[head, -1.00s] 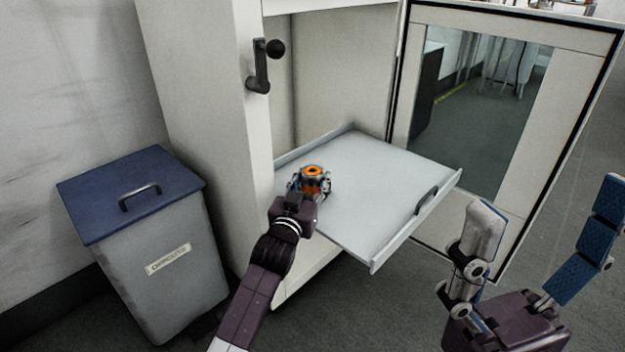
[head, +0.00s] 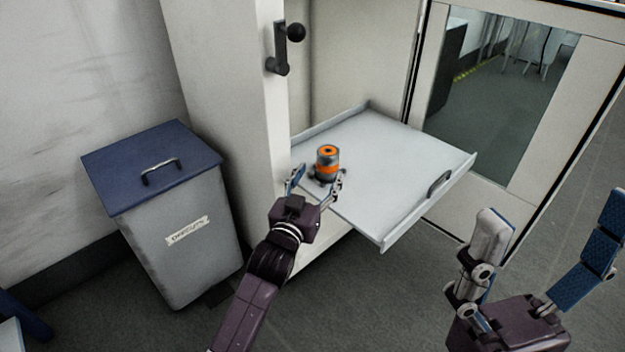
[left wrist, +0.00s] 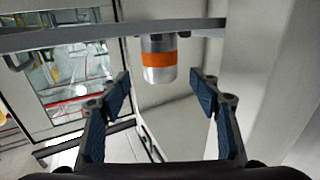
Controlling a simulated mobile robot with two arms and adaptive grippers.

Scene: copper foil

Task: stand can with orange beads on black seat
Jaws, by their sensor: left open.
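The can with the orange band (head: 327,165) stands upright on the pull-out grey shelf (head: 400,165), near its left front edge. Its top shows an orange ring with a dark middle. Small dark parts show beside its base; I cannot tell whether they are the black seat, which I cannot clearly make out. My left gripper (head: 315,182) is open in front of the can, its fingers apart and clear of it. In the left wrist view the can (left wrist: 158,62) appears beyond and between the open fingertips (left wrist: 165,80). My right gripper (head: 552,205) is open and empty at the right.
The cabinet's open door (head: 500,100) stands behind the shelf at the right. A black lever handle (head: 283,55) is on the cabinet's front post. A grey bin with a blue lid (head: 150,165) stands at the left. Most of the shelf is bare.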

